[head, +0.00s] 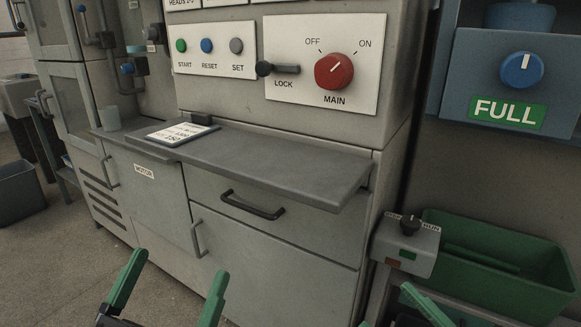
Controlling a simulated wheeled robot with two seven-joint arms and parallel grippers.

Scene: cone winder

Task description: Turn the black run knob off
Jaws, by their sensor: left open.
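The black run knob (410,225) sits on top of a small grey box (405,249) at the right, beside the cabinet. A label reading RUN is on its right side; a label on its left is too small to read. I cannot tell clearly which way the knob points. My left gripper (177,268) is open and empty at the bottom, left of the box and well apart from it. My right gripper (425,304) shows only in part at the bottom edge, below the box. A green finger is visible; its opening is cut off.
The grey cabinet has a protruding shelf (270,162) with a card (180,133), and a drawer handle (252,205). Above is a panel with a red MAIN knob (334,71) and a black LOCK lever (278,69). A green bin (500,290) stands right of the box.

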